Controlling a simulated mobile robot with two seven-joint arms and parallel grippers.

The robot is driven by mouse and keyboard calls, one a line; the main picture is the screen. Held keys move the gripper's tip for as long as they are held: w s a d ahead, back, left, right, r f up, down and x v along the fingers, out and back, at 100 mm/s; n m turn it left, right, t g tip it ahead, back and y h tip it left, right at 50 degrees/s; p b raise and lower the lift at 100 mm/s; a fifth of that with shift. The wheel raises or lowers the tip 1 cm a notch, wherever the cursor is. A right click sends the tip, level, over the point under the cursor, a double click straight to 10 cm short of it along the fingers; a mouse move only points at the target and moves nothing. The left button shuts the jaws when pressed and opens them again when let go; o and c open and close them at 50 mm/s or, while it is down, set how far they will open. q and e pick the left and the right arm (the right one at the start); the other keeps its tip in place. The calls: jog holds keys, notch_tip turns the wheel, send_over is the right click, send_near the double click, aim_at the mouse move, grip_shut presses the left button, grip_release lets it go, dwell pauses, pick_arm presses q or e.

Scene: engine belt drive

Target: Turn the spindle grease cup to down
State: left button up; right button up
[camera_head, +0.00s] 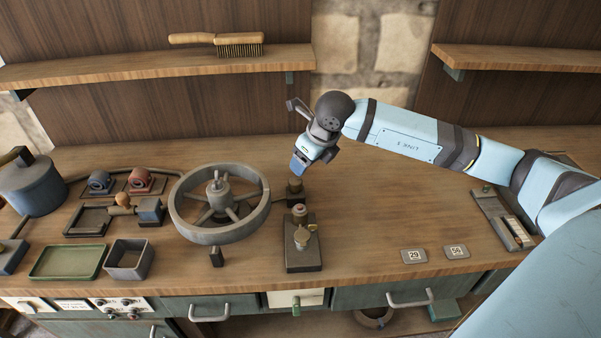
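A dark stand (303,257) sits on the workbench right of the spoked wheel. It carries a small brass fitting with a side handle (303,236), which may be the spindle grease cup; which way it is turned is too small to tell. A small dark post with a brownish top (295,190) stands just behind it. My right gripper (299,169) comes in from the right and points down just above this post. Its fingers overlap in this view, so I cannot tell whether they are open or touching the post. My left gripper is not in view.
A large spoked wheel (181,213) stands close on the left. Farther left are a green tray (68,262), a square box (129,260) and a blue pot (32,187). The bench right of the stand is mostly clear.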

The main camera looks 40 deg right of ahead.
jog(key=v, duration=0.3)
jog(key=shift+s+r, duration=0.1)
jog(key=shift+r, duration=0.1)
dwell(0.4)
